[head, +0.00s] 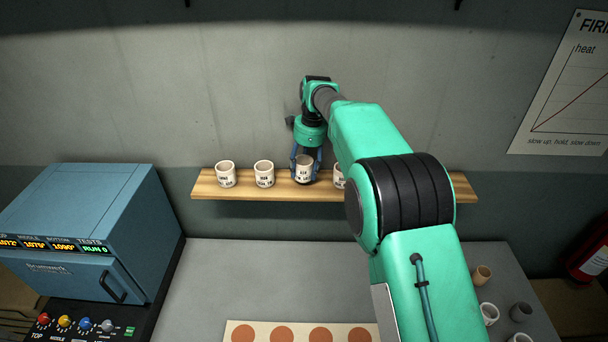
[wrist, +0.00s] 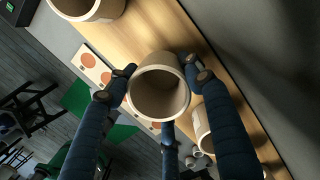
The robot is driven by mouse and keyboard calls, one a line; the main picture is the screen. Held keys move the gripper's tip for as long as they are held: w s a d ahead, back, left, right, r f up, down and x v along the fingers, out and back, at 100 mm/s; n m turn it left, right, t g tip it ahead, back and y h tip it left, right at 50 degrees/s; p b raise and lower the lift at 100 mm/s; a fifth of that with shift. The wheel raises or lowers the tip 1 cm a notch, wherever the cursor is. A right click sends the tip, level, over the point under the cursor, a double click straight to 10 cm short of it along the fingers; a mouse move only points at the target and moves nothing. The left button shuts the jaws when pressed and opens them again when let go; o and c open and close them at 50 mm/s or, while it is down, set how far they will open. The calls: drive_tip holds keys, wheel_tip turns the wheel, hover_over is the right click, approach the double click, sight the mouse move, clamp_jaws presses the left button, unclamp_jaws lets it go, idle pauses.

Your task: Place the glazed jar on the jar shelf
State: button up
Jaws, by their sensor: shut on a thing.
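My gripper (head: 305,160) is shut on a glazed jar (head: 303,174), a pale cup with dark lettering, at the wooden jar shelf (head: 420,184) on the back wall. In the wrist view my gripper's fingers (wrist: 160,76) close on both sides of the jar (wrist: 159,93), whose round open mouth and brownish inside face the camera. The jar is upright in the head view, at the height of the shelf's other jars. I cannot tell whether its base touches the board.
Similar jars stand on the shelf to the left (head: 226,175) (head: 264,175) and close to the right (head: 340,177), partly behind my arm. A blue kiln (head: 90,225) stands at left. A board with round spots (head: 300,330) and several small cups (head: 489,314) are on the table below.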

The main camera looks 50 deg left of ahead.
drive_tip(key=shift+f, duration=1.35)
drive_tip(key=shift+f, duration=0.1)
drive_tip(key=o, duration=1.3)
drive_tip(key=r, duration=0.8)
drive_tip(key=w+d+r, duration=0.1)
drive_tip(key=r, duration=0.3)
drive_tip(key=shift+d+b, duration=0.1)
drive_tip(key=shift+b, duration=0.3)
